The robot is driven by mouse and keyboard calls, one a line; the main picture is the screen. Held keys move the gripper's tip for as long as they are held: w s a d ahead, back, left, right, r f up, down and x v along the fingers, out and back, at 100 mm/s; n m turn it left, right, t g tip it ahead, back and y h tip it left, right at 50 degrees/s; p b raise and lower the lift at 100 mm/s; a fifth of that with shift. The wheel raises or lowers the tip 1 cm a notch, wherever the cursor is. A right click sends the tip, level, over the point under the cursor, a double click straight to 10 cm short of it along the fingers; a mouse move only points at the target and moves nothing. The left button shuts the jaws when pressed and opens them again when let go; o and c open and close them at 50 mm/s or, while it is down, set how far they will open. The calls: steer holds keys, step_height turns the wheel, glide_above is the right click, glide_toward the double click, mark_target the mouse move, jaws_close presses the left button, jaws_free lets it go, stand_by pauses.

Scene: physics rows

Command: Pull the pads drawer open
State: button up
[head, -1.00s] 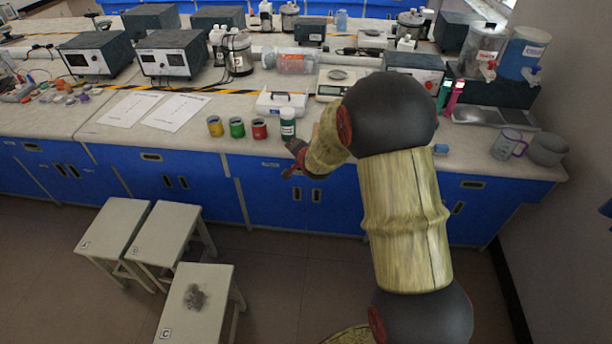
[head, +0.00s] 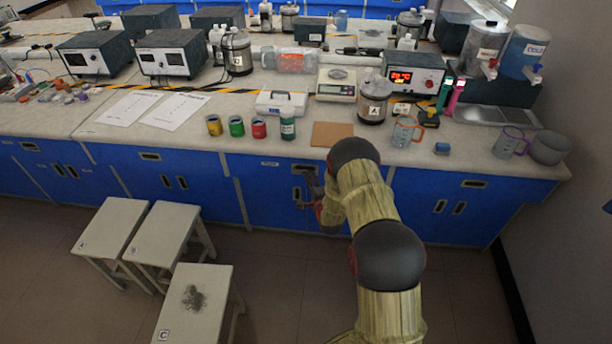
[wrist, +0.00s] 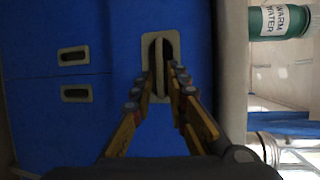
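A blue drawer front (head: 262,173) lies just under the bench top, with a small label too small to read, so I cannot confirm it is the pads drawer. It looks shut. In the wrist view, the recessed pale handle (wrist: 157,42) is upright in the picture with a dark slot. My gripper (wrist: 163,78) is open there, its fingertips at the handle's lower end, roughly either side of its bar. I cannot tell whether they touch it.
Cupboard doors with paired handles (wrist: 75,75) are below the drawer. The green warm-water jar (head: 288,128) stands near the bench edge above. A brown board (head: 332,134) and a measuring jug (head: 405,131) are to its right. Stools (head: 195,303) stand on the floor at left.

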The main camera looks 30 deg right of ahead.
steer(key=shift+b+x, duration=0.6)
steer(key=shift+x, duration=1.65)
steer(key=c, duration=0.4)
steer(key=shift+f, duration=0.1)
jaws_close()
